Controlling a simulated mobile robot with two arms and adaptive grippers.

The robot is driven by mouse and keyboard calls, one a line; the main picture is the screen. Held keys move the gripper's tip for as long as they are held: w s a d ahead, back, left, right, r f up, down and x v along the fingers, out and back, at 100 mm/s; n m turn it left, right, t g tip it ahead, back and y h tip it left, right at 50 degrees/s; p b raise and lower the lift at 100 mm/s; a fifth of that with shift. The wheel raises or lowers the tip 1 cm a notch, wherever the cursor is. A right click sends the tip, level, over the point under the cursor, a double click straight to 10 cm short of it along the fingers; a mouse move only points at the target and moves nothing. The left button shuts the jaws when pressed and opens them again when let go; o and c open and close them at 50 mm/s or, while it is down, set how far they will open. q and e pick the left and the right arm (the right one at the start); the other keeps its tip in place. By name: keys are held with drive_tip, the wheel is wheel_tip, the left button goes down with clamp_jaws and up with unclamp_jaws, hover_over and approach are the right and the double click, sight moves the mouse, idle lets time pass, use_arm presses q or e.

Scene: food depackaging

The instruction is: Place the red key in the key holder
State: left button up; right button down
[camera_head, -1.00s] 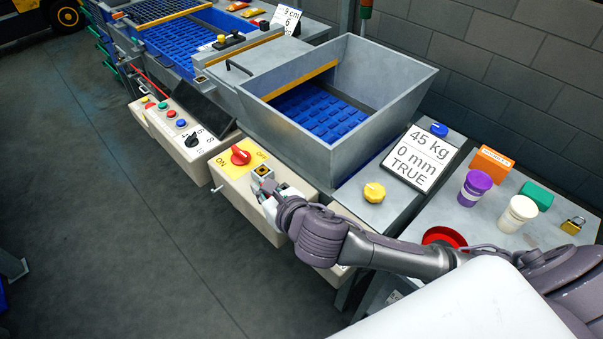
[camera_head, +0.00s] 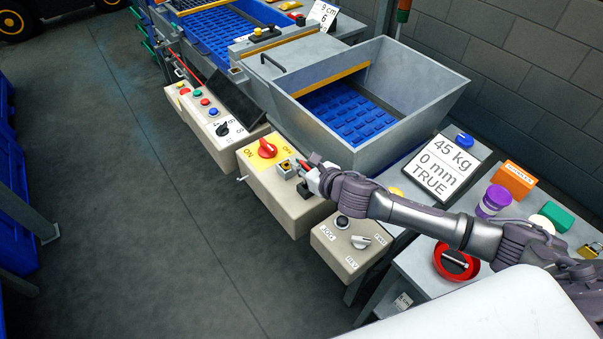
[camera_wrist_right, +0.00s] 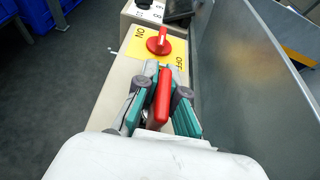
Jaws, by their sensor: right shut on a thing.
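The red key (camera_wrist_right: 163,98) stands between the teal-padded fingers of my right gripper (camera_wrist_right: 160,85) in the wrist view. In the head view my right gripper (camera_head: 305,172) is shut on it above the beige switch box. The small yellow-and-black key holder (camera_head: 286,169) is on top of that box, just left of the fingertips. The gripper and key hide the holder in the wrist view. I cannot tell whether the key touches it. My left gripper is not in view.
A red rotary switch (camera_head: 267,149) on a yellow ON/OFF plate sits beyond the holder. The steel hopper (camera_head: 345,150) rises close on the right. A JOG/REV box (camera_head: 350,240) is nearer. Open floor (camera_head: 150,240) lies left.

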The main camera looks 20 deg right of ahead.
wheel_tip(320, 180, down, 4)
drive_tip(key=shift+d+r, duration=0.1)
drive_tip(key=shift+f, duration=0.2)
drive_tip(key=shift+f, duration=0.2)
drive_tip(key=c, duration=1.3)
unclamp_jaws()
drive_tip(key=shift+r, duration=0.1)
